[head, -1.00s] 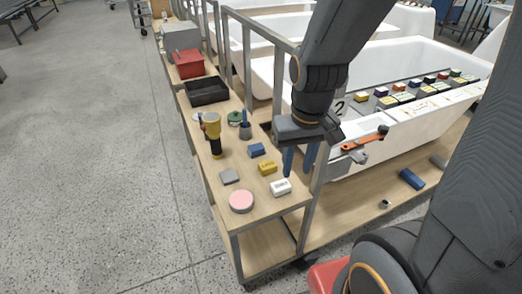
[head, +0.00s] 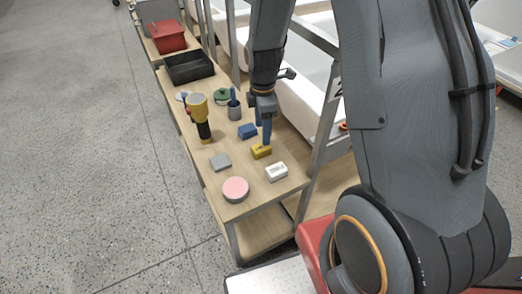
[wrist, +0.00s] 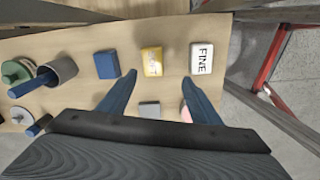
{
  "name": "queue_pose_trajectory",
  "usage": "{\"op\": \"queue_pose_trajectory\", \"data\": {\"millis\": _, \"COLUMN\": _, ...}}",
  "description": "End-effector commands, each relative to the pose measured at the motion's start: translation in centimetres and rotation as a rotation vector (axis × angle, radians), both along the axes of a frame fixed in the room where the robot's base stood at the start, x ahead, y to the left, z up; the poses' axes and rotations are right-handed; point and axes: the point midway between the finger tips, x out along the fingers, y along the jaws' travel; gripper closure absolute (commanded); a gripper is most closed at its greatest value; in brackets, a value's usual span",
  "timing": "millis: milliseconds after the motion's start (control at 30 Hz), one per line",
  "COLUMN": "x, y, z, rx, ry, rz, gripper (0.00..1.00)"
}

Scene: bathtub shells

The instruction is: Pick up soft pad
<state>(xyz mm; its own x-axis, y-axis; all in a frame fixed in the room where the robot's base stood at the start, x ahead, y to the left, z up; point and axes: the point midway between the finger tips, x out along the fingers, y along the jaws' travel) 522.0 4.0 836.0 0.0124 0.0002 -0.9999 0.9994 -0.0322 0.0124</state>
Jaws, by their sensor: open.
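The yellow pad (head: 261,152) lies on the wooden shelf top, between a blue pad and a white pad. In the wrist view the yellow pad (wrist: 152,61) carries dark lettering that looks like it ends in "FT"; I take it as the soft pad. My gripper (wrist: 158,78) is open and empty, pointing down, with the yellow pad between and slightly beyond its blue fingertips. In the head view my gripper (head: 267,138) is right at the yellow pad, its finger hiding part of it. I cannot tell whether they touch.
A white pad (wrist: 201,58) reads "FINE". A blue pad (head: 247,131), a grey pad (head: 220,162), a pink disc (head: 235,189), a yellow-black tool (head: 200,118) and a grey cup (head: 235,111) stand nearby. A metal post (head: 322,140) rises at the shelf's right side.

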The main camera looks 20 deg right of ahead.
Motion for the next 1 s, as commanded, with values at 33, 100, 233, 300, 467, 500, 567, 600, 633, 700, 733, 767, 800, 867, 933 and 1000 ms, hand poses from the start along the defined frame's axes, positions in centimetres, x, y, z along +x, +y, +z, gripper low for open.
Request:
{"op": "queue_pose_trajectory", "data": {"millis": 33, "x": 0.5, "y": 0.0, "z": -1.1, "rx": -0.001, "ry": 0.007, "rz": 0.066, "gripper": 0.42}}
{"op": "queue_pose_trajectory", "data": {"millis": 100, "x": 1.0, "y": 0.0, "z": -2.0, "rx": -0.001, "ry": 0.010, "rz": 0.143, "gripper": 0.42}}
{"op": "queue_pose_trajectory", "data": {"millis": 233, "x": 1.5, "y": 0.1, "z": -3.0, "rx": -0.001, "ry": 0.014, "rz": 0.219, "gripper": 0.42}}
{"op": "queue_pose_trajectory", "data": {"millis": 300, "x": 1.6, "y": 0.1, "z": -3.5, "rx": -0.001, "ry": 0.015, "rz": 0.230, "gripper": 0.42}}
{"op": "queue_pose_trajectory", "data": {"millis": 467, "x": 1.5, "y": 0.0, "z": -5.0, "rx": -0.001, "ry": 0.016, "rz": 0.231, "gripper": 0.42}}
{"op": "queue_pose_trajectory", "data": {"millis": 500, "x": 1.5, "y": 0.0, "z": -5.3, "rx": -0.001, "ry": 0.016, "rz": 0.231, "gripper": 0.42}}
{"op": "queue_pose_trajectory", "data": {"millis": 567, "x": 1.6, "y": 0.0, "z": -5.6, "rx": -0.001, "ry": 0.014, "rz": 0.230, "gripper": 0.42}}
{"op": "queue_pose_trajectory", "data": {"millis": 600, "x": 1.6, "y": 0.0, "z": -5.8, "rx": -0.001, "ry": 0.014, "rz": 0.230, "gripper": 0.42}}
{"op": "queue_pose_trajectory", "data": {"millis": 633, "x": 1.6, "y": 0.0, "z": -6.0, "rx": -0.001, "ry": 0.014, "rz": 0.230, "gripper": 0.42}}
{"op": "queue_pose_trajectory", "data": {"millis": 700, "x": 1.6, "y": 0.0, "z": -6.7, "rx": -0.001, "ry": 0.015, "rz": 0.229, "gripper": 0.42}}
{"op": "queue_pose_trajectory", "data": {"millis": 733, "x": 1.6, "y": -0.1, "z": -7.0, "rx": -0.001, "ry": 0.017, "rz": 0.229, "gripper": 0.42}}
{"op": "queue_pose_trajectory", "data": {"millis": 767, "x": 1.6, "y": -0.1, "z": -7.4, "rx": -0.001, "ry": 0.016, "rz": 0.229, "gripper": 0.42}}
{"op": "queue_pose_trajectory", "data": {"millis": 800, "x": 1.7, "y": -0.1, "z": -7.8, "rx": -0.001, "ry": 0.016, "rz": 0.229, "gripper": 0.42}}
{"op": "queue_pose_trajectory", "data": {"millis": 867, "x": 1.7, "y": -0.2, "z": -8.5, "rx": -0.001, "ry": 0.016, "rz": 0.229, "gripper": 0.42}}
{"op": "queue_pose_trajectory", "data": {"millis": 933, "x": 1.8, "y": -0.2, "z": -9.3, "rx": -0.001, "ry": 0.015, "rz": 0.229, "gripper": 0.42}}
{"op": "queue_pose_trajectory", "data": {"millis": 1000, "x": 1.8, "y": -0.2, "z": -10.0, "rx": -0.002, "ry": 0.014, "rz": 0.229, "gripper": 0.42}}
